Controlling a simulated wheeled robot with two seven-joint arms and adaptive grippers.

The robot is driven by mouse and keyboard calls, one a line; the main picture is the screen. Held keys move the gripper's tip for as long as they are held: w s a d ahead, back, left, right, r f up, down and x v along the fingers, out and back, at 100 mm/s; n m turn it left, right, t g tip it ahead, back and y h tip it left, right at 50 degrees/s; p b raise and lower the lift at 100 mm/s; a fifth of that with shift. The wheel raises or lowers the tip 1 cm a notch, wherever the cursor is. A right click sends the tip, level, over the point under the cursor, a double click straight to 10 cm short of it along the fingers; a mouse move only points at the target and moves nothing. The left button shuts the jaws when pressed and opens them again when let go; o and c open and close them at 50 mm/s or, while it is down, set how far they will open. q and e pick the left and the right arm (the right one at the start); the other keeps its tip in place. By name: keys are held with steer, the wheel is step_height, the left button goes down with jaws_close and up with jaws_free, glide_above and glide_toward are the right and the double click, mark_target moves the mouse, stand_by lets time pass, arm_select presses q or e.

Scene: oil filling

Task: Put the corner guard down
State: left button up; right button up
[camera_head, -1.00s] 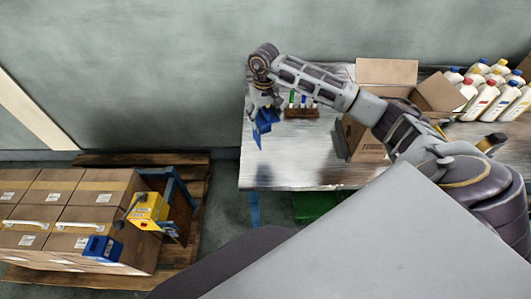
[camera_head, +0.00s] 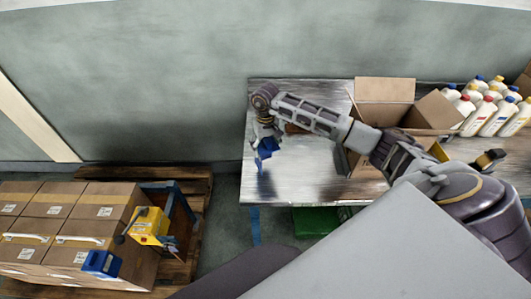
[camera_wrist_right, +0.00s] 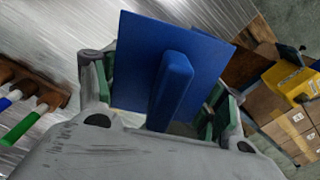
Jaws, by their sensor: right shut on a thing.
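A blue corner guard (camera_head: 266,149) hangs below my right gripper (camera_head: 262,130), over the left part of the table in the head view. In the right wrist view the corner guard (camera_wrist_right: 195,48) shows as a flat blue plate with a raised rib, between the green-padded fingers of my right gripper (camera_wrist_right: 165,90). The gripper is shut on it. Whether the guard touches the tabletop cannot be told. Another blue corner guard (camera_head: 101,264) sits on the front edge of the stacked cartons. My left gripper is not in view.
The metal table (camera_head: 300,180) is bare in its left front part. An open carton (camera_head: 385,91) and several bottles (camera_head: 492,110) stand to the right. Stacked cartons (camera_head: 55,198) and a yellow device (camera_head: 149,225) stand left on a pallet.

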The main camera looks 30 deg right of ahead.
step_height(320, 180, down, 4)
steer(key=shift+r+p, duration=0.15)
steer(key=shift+p, duration=0.25)
stand_by(0.3)
steer(key=o, duration=1)
step_height(320, 180, up, 10)
steer(key=shift+f+b, duration=0.2)
steer(key=shift+b, duration=0.95)
steer(key=shift+r, duration=1.2)
